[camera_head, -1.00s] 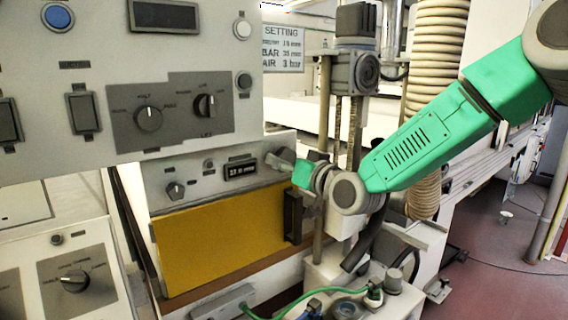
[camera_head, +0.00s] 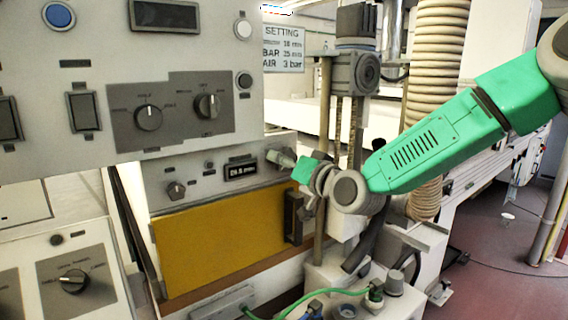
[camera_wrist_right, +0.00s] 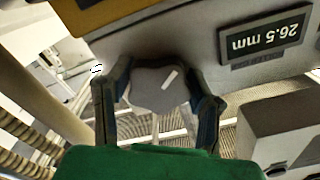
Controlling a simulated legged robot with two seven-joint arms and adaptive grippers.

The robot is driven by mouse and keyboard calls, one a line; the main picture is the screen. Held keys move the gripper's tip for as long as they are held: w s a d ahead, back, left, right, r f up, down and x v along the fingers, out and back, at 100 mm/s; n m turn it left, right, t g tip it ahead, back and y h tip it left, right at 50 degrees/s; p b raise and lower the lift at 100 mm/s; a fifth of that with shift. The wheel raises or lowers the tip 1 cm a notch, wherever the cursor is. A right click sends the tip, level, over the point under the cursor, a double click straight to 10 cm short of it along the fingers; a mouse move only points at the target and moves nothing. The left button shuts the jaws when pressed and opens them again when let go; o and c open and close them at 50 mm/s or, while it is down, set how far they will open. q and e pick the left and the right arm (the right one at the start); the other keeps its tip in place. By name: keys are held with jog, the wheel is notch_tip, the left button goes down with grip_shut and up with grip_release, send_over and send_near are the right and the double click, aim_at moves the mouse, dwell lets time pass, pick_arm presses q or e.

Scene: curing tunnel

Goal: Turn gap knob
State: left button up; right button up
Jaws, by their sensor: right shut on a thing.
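The gap knob (camera_wrist_right: 160,88) is a round grey knob with a white pointer line, seen in the right wrist view. My right gripper (camera_wrist_right: 160,95) is shut on it, one dark finger on each side. In the head view my right gripper (camera_head: 282,159) reaches the right end of the small grey panel above the yellow cover (camera_head: 225,240), and it hides the knob there. The gap display (camera_wrist_right: 264,38) appears upside down in the wrist view and reads 26.5 mm. The display (camera_head: 241,171) is too small to read surely in the head view. My left gripper is out of view.
A setting sign (camera_head: 283,48) behind lists a value in mm, a bar line of 35 mm and air 3 bar. A large control panel (camera_head: 200,60) with other knobs overhangs at the left. A vertical post and screw column (camera_head: 337,130) stand close behind my gripper.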

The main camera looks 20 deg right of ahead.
jog(key=o, duration=1.2)
jog(key=shift+s+f, duration=0.1)
jog(key=shift+f, duration=0.45)
jog(key=shift+r, duration=0.2)
jog(key=shift+s+d+r, duration=0.1)
jog(key=shift+d, duration=0.05)
jog(key=v, duration=1.1)
jog(key=shift+s+d, duration=0.15)
jog(key=shift+s, duration=0.1)
